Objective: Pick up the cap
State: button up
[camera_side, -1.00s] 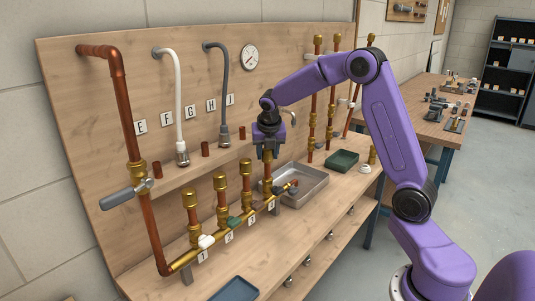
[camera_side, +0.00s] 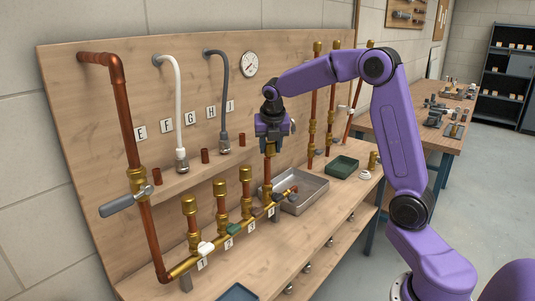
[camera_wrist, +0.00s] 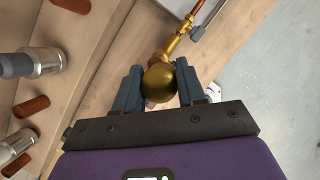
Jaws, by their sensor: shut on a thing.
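My gripper (camera_side: 270,150) is shut on a brass cap (camera_wrist: 159,83), whose rounded top shows between the two fingers in the wrist view. In the side view the gripper points down over the riser behind label 4, at the far end of the brass manifold (camera_side: 212,252). Other brass-topped risers (camera_side: 220,188) stand upright along the manifold, nearer the camera.
White (camera_side: 180,120) and grey (camera_side: 225,100) hoses hang on the wooden panel at left.

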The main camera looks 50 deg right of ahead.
jog(key=s+a+r, duration=0.3)
jog(key=s+r, duration=0.9)
jog(key=shift+a+r, duration=0.15)
jog(key=shift+r, duration=0.1)
dwell(0.5)
dwell(0.5)
